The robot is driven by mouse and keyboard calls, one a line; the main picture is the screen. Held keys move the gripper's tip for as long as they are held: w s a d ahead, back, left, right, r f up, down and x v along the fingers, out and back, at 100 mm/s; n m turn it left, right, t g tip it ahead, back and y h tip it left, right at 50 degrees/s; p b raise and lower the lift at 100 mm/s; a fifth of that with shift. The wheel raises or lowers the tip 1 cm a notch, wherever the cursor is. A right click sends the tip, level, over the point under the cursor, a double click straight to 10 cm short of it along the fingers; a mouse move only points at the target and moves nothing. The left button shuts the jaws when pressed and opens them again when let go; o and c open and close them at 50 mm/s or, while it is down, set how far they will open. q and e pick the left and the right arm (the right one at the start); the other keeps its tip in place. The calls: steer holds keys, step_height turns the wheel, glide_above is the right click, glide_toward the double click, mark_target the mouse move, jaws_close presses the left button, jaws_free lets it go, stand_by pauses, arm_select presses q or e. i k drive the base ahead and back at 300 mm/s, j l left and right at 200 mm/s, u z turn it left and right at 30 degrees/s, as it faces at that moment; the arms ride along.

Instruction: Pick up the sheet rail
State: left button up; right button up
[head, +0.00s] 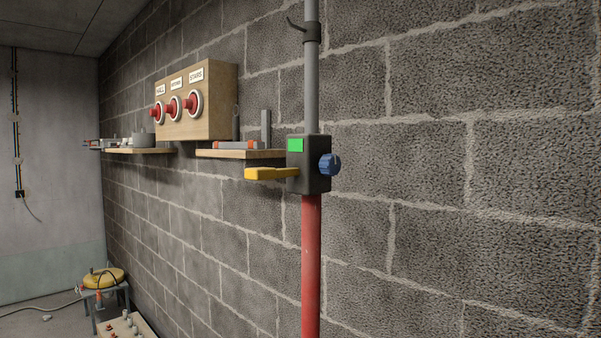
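I cannot make out which thing, if any, is the sheet rail. A red and grey upright pole (311,265) stands close in front, just right of the middle. It has a black clamp body (318,178) with a green patch, a yellow lever (268,174) pointing left and a blue knob (329,164) on the right. A small wooden shelf (205,153) on the wall holds a grey and orange long piece (237,145) and a grey upright bar (266,128). Neither of my grippers is in view.
A wooden box (222,102) with several red buttons is on the block wall (470,210). A farther shelf (140,151) holds small grey items. A yellow reel (104,278) sits on a stand at lower left, near a tray (143,327). The wall at right is bare.

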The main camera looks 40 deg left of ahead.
mark_target(235, 144)
steer(key=j+u, duration=0.1)
steer(key=u, duration=1.05)
steer(key=l+u, duration=0.1)
steer(key=u, duration=0.4)
steer(key=i+j, duration=0.2)
steer(key=i+j+z, duration=0.15)
steer(key=j, duration=0.3)
steer(key=i+j, duration=0.2)
steer(key=i+j+z, duration=0.1)
steer(key=j, duration=0.35)
steer(key=i+j+z, duration=0.1)
steer(key=i+j, duration=0.3)
steer(key=j, duration=0.3)
